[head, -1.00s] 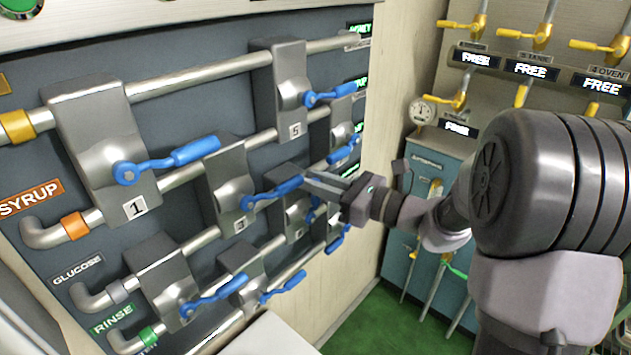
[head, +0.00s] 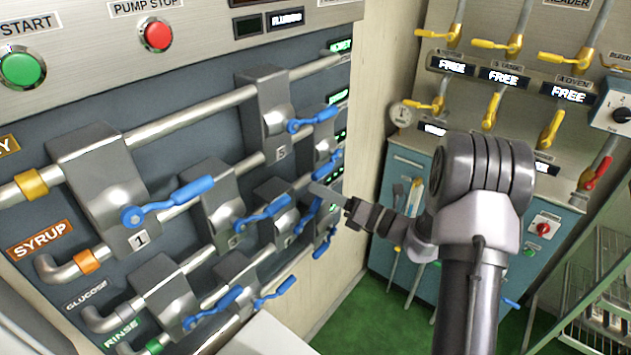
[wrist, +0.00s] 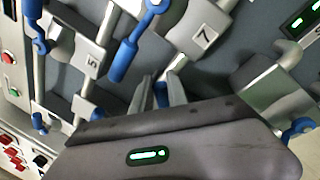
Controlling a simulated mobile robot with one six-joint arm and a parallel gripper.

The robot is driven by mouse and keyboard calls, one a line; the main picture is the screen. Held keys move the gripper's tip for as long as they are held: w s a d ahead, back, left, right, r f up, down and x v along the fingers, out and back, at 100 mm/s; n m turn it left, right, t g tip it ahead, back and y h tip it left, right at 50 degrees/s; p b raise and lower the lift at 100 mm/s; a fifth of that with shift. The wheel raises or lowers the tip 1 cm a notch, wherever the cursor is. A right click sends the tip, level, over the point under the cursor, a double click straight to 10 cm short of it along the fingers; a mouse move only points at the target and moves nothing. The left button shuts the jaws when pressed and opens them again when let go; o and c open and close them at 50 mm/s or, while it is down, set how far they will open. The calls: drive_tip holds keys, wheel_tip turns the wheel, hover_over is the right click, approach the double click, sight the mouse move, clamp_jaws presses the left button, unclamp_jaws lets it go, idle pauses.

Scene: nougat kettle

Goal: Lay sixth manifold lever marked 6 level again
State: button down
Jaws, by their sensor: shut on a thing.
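My gripper (head: 323,191) reaches to the valve panel from the right. In the wrist view its fingers (wrist: 160,95) are shut on a blue lever (wrist: 160,94), which mostly hides between them. In the head view this blue lever (head: 309,214) slants steeply below the fingertips. I cannot read a 6 on any valve in view, so the held lever's number does not show. In the wrist view a plate marked 7 (wrist: 204,37) and a plate marked 5 (wrist: 92,62) lie near the fingers. A larger blue lever (wrist: 134,42) crosses between those plates.
Other blue levers crowd around, such as the lever of valve 1 (head: 168,203) and the lever of valve 5 (head: 314,120). A teal cabinet (head: 408,175) and yellow-handled valves (head: 490,108) stand to the right. Green floor (head: 370,320) lies open below.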

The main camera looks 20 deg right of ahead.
wheel_tip(320, 180, down, 8)
drive_tip(key=w+d+m+t+h+p, duration=0.1)
drive_tip(key=m+p, duration=0.3)
drive_tip(key=m, duration=0.7)
drive_tip(key=shift+w+d+t+h, duration=0.4)
drive_tip(key=shift+d+t+h, duration=0.15)
drive_tip(key=shift+d, duration=0.3)
drive_tip(key=c, duration=1.3)
unclamp_jaws()
drive_tip(key=p+v, duration=0.1)
drive_tip(key=v, duration=1.6)
drive_tip(key=shift+s, duration=0.2)
drive_tip(key=shift+d+f, duration=0.1)
drive_tip(key=shift+f, duration=0.05)
